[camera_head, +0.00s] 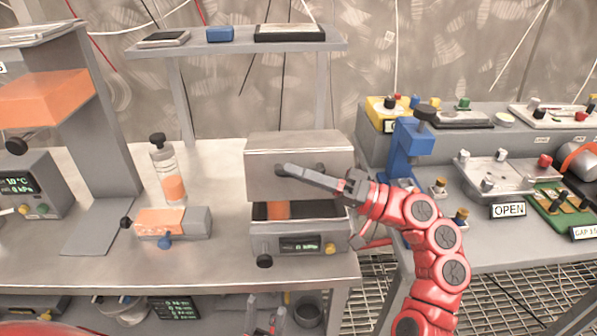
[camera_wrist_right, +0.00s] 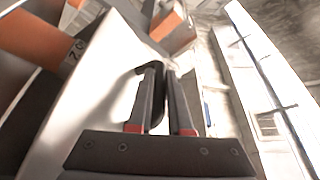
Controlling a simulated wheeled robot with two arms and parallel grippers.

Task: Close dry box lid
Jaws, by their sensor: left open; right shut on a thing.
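The dry box (camera_head: 336,238) is a grey box with a small display, at the front middle of the bench in the head view. Its lid (camera_head: 262,180) stands raised, and the box's dark inside shows with an orange item (camera_head: 278,210) in it. My right gripper (camera_head: 285,168) is at the lid's face. In the right wrist view, the right gripper (camera_wrist_right: 160,95) is shut on a black handle (camera_wrist_right: 157,70) by the pale lid surface. My left gripper (camera_head: 265,318) is open and empty, low at the bottom edge, below the bench front.
Left of the box are an orange-topped device (camera_head: 170,222) and a bottle (camera_head: 169,172) with a black cap. A blue clamp (camera_head: 407,150) stands to the right. A shelf (camera_head: 235,40) rises behind. Bare bench lies between bottle and box.

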